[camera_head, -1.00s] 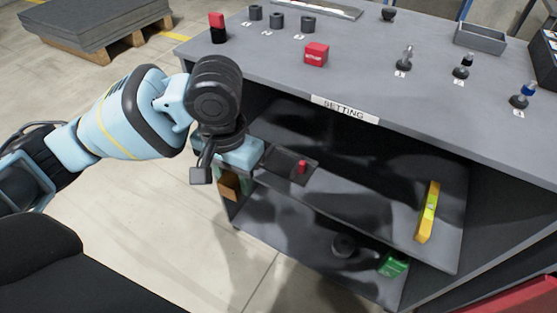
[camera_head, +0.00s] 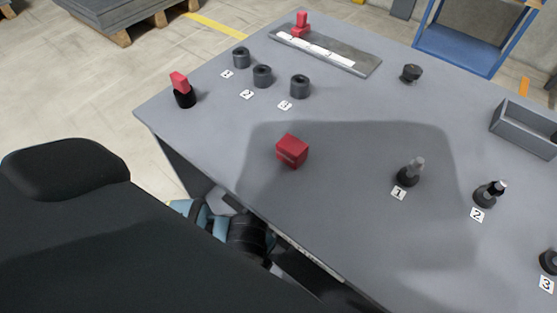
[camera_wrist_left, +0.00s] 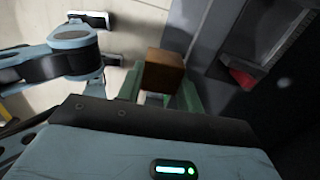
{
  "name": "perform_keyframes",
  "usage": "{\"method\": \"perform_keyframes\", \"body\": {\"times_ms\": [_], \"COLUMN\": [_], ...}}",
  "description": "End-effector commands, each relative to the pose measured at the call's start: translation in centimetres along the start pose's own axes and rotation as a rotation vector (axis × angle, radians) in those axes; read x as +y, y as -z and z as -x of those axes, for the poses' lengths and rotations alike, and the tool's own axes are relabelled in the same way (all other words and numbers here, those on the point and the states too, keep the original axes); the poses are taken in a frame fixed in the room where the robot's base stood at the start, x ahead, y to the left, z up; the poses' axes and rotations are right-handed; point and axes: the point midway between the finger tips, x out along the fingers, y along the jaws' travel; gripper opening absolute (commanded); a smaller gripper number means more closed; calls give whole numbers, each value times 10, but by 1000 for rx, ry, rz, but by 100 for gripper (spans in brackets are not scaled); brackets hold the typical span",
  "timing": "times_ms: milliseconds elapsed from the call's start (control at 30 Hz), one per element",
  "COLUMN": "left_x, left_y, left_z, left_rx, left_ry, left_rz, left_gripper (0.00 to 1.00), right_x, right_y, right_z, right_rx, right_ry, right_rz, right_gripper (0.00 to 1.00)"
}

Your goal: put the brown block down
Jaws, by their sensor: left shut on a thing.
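The brown block (camera_wrist_left: 164,70) shows in the left wrist view, held between the two green fingers of my left gripper (camera_wrist_left: 160,88). The gripper is shut on it. What lies directly beneath the block is hard to tell, but pale floor shows behind it. In the head view part of my left arm shows at the table's near edge; the gripper and the block are hidden there. My right gripper is in neither view.
A red box (camera_head: 291,151) sits on the grey table (camera_head: 350,245). Black rings (camera_head: 262,76), numbered posts (camera_head: 409,173), a grey bin (camera_head: 528,128) and a black cup with a red piece (camera_head: 183,92) stand around it. A dark shelf surface with a red piece (camera_wrist_left: 242,77) lies right of the block.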

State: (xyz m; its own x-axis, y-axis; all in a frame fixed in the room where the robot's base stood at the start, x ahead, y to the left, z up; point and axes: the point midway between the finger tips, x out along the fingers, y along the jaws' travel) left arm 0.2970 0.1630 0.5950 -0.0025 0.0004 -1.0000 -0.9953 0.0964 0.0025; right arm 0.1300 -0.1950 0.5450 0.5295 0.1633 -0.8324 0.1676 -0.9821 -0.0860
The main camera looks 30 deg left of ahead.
Motion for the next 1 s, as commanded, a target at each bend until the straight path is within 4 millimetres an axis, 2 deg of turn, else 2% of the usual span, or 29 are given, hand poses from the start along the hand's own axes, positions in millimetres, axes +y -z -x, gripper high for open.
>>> {"method": "perform_keyframes", "body": {"times_ms": [200,367,800,1000], "left_x": [6,-5,-95,-123], "left_y": [2,-3,-43,-56], "left_z": [-3,-4,-14,-16], "left_rx": [1,-1,0,0], "left_ry": [1,2,3,1], "left_rz": [-46,-44,-39,-41], "left_gripper": [10,10,10,10], "right_x": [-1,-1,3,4], "right_y": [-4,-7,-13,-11], "right_z": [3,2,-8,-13], "right_rx": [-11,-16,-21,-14], "right_ry": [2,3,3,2], "right_rz": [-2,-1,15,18], "right_gripper": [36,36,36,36]}}
